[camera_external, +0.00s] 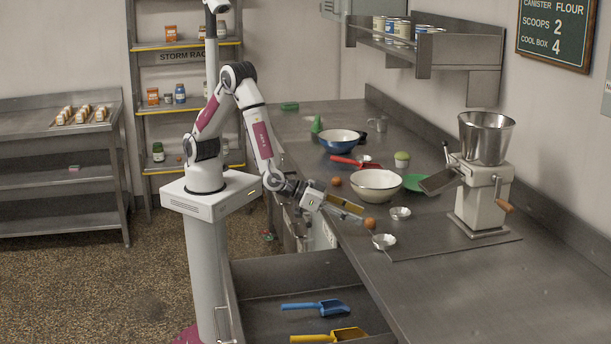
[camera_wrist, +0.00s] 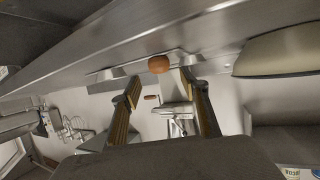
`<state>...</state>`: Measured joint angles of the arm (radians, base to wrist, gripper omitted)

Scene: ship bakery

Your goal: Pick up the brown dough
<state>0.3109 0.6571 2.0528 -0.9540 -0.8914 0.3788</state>
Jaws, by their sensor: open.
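A round brown dough (camera_external: 370,223) sits near the front edge of the steel counter, just beyond the tips of my gripper (camera_external: 359,214). In the wrist view, the brown dough (camera_wrist: 159,64) shows ahead of and roughly centred between the spread fingers of my gripper (camera_wrist: 160,78). My gripper is open, with nothing between its fingers. I cannot tell whether the fingertips touch the dough. A second small brown ball (camera_external: 336,181) lies farther back on the counter, left of the cream bowl.
Close by stand a cream bowl (camera_external: 376,188) and small fluted tins (camera_external: 400,213), (camera_external: 384,241). A grinder (camera_external: 484,190) stands on the right. Below the counter edge, an open drawer (camera_external: 262,311) holds a blue scoop (camera_external: 320,308) and a yellow scoop (camera_external: 335,336). The front right counter is clear.

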